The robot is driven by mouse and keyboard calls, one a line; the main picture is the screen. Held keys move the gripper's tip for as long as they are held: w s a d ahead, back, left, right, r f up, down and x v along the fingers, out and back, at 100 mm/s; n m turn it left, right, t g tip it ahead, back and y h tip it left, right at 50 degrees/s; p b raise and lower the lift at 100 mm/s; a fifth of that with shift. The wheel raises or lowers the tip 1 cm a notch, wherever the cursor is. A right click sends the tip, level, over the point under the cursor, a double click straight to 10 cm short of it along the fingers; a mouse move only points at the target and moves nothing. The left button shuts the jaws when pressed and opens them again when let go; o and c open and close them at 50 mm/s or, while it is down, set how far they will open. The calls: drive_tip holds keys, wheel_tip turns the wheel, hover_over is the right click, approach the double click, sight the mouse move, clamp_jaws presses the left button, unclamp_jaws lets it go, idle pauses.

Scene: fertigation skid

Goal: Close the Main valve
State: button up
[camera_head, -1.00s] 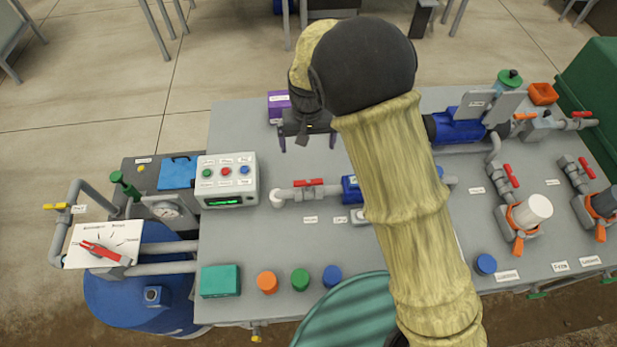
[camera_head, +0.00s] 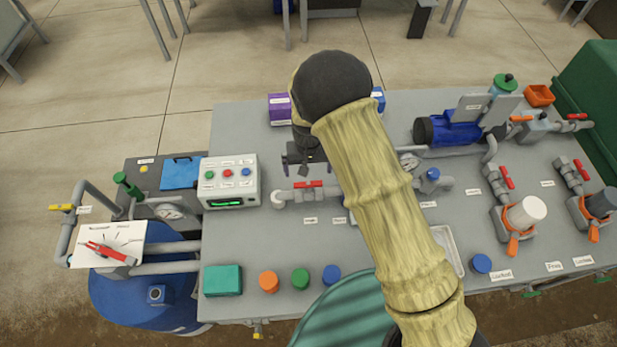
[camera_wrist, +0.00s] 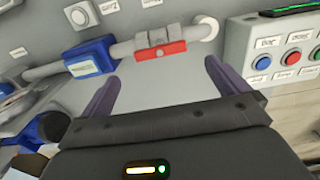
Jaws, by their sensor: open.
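A valve with a red handle (camera_head: 308,184) sits on the grey pipe right of the control box, with small labels on the table in front of it whose text is hard to read. The handle lies along the pipe. In the wrist view the red handle (camera_wrist: 160,51) is just beyond the fingertips, roughly centred between them. My gripper (camera_head: 304,166) hangs above and just behind the valve in the head view. Its two purple fingers (camera_wrist: 162,75) are apart, with nothing between them, and do not appear to touch the handle.
The control box (camera_head: 229,182) with coloured buttons stands close left of the valve. A blue pipe fitting (camera_wrist: 90,57) is on the same pipe. Other red-handled valves (camera_head: 506,176) stand at the right. Coloured caps (camera_head: 300,279) line the front edge.

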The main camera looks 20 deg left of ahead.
sight(308, 183)
wheel_tip(308, 183, down, 7)
drive_tip(key=shift+f+p, duration=0.15)
drive_tip(key=shift+p, duration=0.85)
drive_tip(key=c, duration=0.9)
